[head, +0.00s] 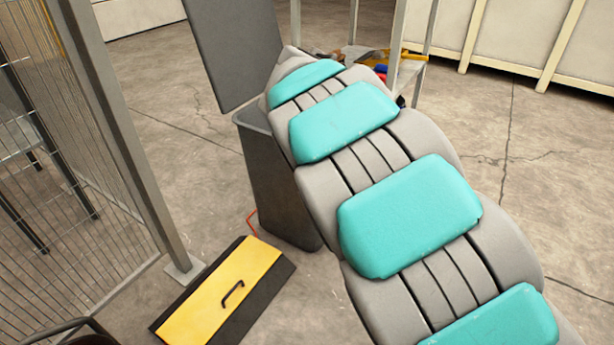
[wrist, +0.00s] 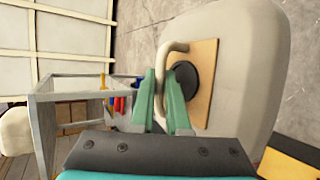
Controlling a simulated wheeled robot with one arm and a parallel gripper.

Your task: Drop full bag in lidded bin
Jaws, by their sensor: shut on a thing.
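In the wrist view, the green fingers of my gripper (wrist: 161,80) are shut on a beige curved handle (wrist: 172,46). The handle joins a wooden plate with a black disc, set on a large off-white rounded body that looks like the full bag (wrist: 245,60). The grey bin (head: 275,185) stands upright on the floor in the head view, its lid (head: 235,50) raised. My arm covers part of the bin's opening. My gripper and the bag are hidden behind my arm in the head view.
A yellow and black box (head: 225,295) with a black handle lies in front of the bin. A wire mesh fence (head: 85,130) stands at the left. A metal cart (head: 410,70) with tools stands behind my arm. Cracked floor at the right is clear.

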